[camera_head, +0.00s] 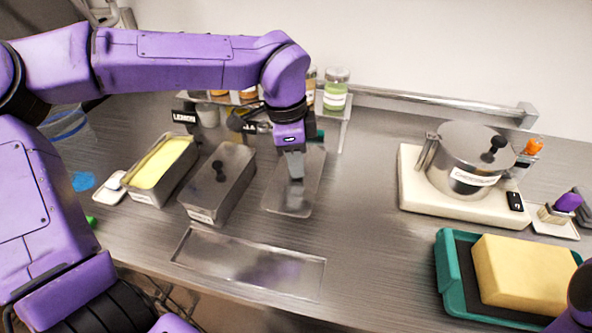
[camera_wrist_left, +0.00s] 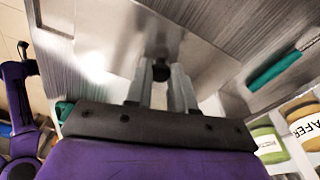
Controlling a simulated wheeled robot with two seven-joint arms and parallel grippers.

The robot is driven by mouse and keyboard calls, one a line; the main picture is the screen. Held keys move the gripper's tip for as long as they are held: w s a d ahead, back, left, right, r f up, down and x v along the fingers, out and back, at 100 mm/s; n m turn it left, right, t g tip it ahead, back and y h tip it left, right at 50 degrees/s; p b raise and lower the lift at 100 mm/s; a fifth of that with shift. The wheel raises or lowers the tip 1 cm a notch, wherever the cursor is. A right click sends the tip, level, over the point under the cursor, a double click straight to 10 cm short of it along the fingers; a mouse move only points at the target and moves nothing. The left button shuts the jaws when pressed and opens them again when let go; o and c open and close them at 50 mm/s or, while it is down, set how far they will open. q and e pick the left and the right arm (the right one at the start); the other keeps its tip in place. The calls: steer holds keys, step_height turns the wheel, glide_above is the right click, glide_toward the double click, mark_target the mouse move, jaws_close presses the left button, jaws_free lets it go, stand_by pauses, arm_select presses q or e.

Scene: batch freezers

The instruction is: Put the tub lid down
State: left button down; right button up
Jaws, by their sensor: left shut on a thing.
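My left gripper (camera_head: 293,172) points down and is shut on the black knob of the tub lid. The knob (camera_wrist_left: 161,72) shows between the fingertips in the left wrist view. The tub lid (camera_head: 290,200) is a flat grey metal plate, level, at or just above the counter; I cannot tell whether it touches. An open metal tub (camera_head: 146,196) of yellow ice cream stands at the left, near a "LEMON" sign. Beside it, a second metal tub (camera_head: 203,213) has its own lid with a black knob on it. My right gripper is out of view.
A shallow rectangular metal tray (camera_head: 320,280) lies in front of the lid. A shelf with jars (camera_head: 335,90) stands just behind my gripper. At the right are a steel pot (camera_head: 458,160) on a white base and a teal tray (camera_head: 450,287) with a yellow block. The counter's middle is clear.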

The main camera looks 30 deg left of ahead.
arm_select(q)
steer(key=w+f, duration=0.1)
steer(key=w+a+f+b, duration=0.1)
steer(key=f, duration=0.1)
steer(key=w+f, duration=0.1)
steer(key=shift+w+a+f+b, duration=0.15)
steer(key=shift+a+f+b, duration=0.15)
steer(key=shift+a, duration=0.05)
steer(key=shift+w+a+f, duration=0.2)
steer(key=shift+w+f, duration=0.2)
steer(key=shift+f, duration=0.05)
steer(key=f+b, duration=0.1)
steer(key=f, duration=0.1)
steer(key=f+b, duration=0.1)
steer(key=f, duration=0.1)
steer(key=shift+w+a+b, duration=0.1)
steer(key=shift+w+b, duration=0.1)
steer(key=shift+b, duration=0.15)
steer(key=shift+w+r, duration=0.1)
steer(key=shift+r, duration=0.05)
steer(key=c, duration=1)
jaws_free()
steer(key=shift+o, duration=0.2)
